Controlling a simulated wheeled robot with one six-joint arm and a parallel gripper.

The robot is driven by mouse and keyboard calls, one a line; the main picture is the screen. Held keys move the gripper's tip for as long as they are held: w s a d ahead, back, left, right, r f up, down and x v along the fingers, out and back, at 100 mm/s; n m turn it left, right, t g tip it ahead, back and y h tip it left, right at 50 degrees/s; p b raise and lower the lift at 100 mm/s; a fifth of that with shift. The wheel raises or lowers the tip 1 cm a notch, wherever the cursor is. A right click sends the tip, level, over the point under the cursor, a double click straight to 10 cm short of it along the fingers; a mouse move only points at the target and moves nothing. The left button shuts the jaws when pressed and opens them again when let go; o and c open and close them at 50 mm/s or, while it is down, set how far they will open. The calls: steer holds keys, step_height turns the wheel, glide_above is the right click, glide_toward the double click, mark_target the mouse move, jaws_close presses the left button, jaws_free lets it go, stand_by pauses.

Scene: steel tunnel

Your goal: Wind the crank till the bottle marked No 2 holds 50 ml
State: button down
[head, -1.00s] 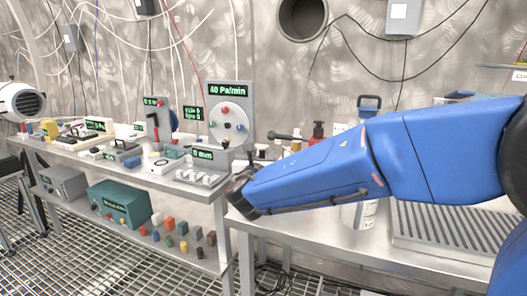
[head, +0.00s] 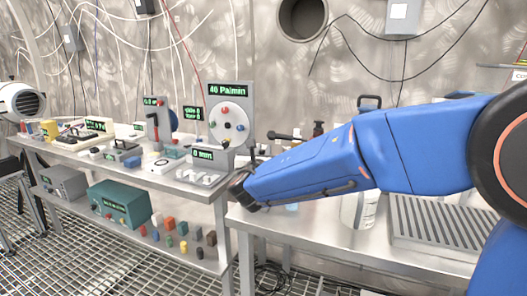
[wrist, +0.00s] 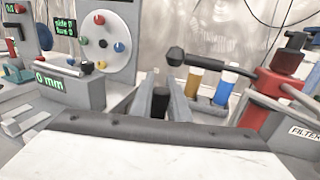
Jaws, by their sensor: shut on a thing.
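In the wrist view my gripper (wrist: 160,103) is shut on a dark upright piece (wrist: 160,101) between its fingers. It may be the crank's handle; its link to the rest of the crank is hidden. Behind it stand a bottle with amber liquid (wrist: 193,82) and a bottle with blue liquid (wrist: 225,86). Their numbers and levels cannot be read. A dark bar with a rounded end (wrist: 176,56) reaches left from a red fixture (wrist: 284,65) and passes above the bottles. In the head view my gripper (head: 243,192) is low at the left bench's right end.
An upright panel with a coloured-knob dial (head: 230,124) and a box reading 0 mm (head: 203,156) stand just left of my gripper. A white-bodied bottle (head: 357,210) and a slatted drain tray (head: 432,224) are on the right bench (head: 320,240).

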steer(key=shift+d+h, duration=0.1)
steer(key=shift+h, duration=0.2)
steer(key=s+d+m+g+h, duration=0.3)
steer(key=d+m+g+h, duration=0.3)
steer(key=h, duration=0.7)
steer(key=shift+d+m+g, duration=0.2)
steer(key=shift+m+g, duration=0.9)
steer(key=shift+m, duration=1.2)
steer(key=shift+s, duration=0.1)
steer(key=c, duration=1.7)
jaws_free()
